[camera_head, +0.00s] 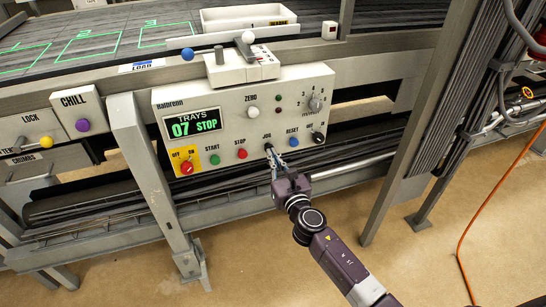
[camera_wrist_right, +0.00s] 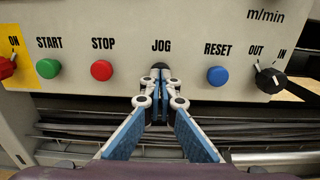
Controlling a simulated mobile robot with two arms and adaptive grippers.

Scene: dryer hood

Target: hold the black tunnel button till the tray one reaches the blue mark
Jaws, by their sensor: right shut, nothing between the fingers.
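The black button under the JOG label (camera_wrist_right: 160,68) is on the grey control panel (camera_head: 345,95). My right gripper (camera_wrist_right: 159,82) is shut and empty, its fingertips at the button and covering part of it. In the head view the right gripper (camera_head: 271,155) reaches the button from below; I cannot tell if the button is pressed in. A white tray (camera_head: 225,24) sits on the dark belt above the panel. A blue-edged LOAD label (camera_head: 142,66) is further left. My left gripper is out of view.
Green START (camera_wrist_right: 49,68), red STOP (camera_wrist_right: 102,70) and blue RESET (camera_wrist_right: 217,76) buttons flank the black one, with a black OUT/IN knob (camera_wrist_right: 270,81) further right. The display (camera_head: 194,124) reads TRAYS 07 STOP. A grey post (camera_head: 410,120) stands right of the panel.

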